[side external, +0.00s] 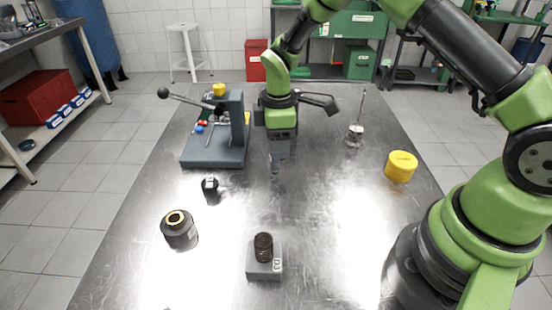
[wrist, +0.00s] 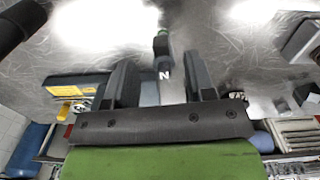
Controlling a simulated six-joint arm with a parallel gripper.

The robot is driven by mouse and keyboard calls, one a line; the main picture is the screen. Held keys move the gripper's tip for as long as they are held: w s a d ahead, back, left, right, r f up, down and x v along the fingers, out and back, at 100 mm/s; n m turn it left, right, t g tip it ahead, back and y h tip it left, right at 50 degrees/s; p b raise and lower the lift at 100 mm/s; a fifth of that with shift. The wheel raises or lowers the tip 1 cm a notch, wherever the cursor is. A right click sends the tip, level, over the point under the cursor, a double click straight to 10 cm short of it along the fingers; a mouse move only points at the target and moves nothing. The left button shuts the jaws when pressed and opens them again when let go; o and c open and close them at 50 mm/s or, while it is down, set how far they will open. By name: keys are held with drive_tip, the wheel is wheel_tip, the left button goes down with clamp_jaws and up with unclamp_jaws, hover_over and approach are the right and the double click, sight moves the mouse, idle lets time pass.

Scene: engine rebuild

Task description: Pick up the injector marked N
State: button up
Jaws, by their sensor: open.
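The injector (wrist: 161,45), a slim dark part with a green end, shows in the wrist view. A white letter N (wrist: 165,75) shows by its near end. My gripper (wrist: 158,63) is open, with one finger to each side of the N and the injector reaching out beyond the fingertips. I see no grip on it. In the side external view my gripper (side external: 278,163) points down above the middle of the metal table. The injector cannot be made out there and may be hidden by the gripper.
A blue-grey lever press (side external: 213,155) stands left of my gripper. A small black part (side external: 210,186), a black cylinder with a yellow ring (side external: 179,232) and a grey block (side external: 264,272) bearing a dark cylinder stand nearer. A metal part with a rod (side external: 355,135) and a yellow cylinder (side external: 401,166) stand right.

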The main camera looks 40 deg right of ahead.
sight(278, 161)
drive_tip(key=f, duration=0.4)
drive_tip(key=shift+s+f, duration=0.2)
drive_tip(key=c, duration=0.9)
drive_tip(key=shift+r, duration=0.1)
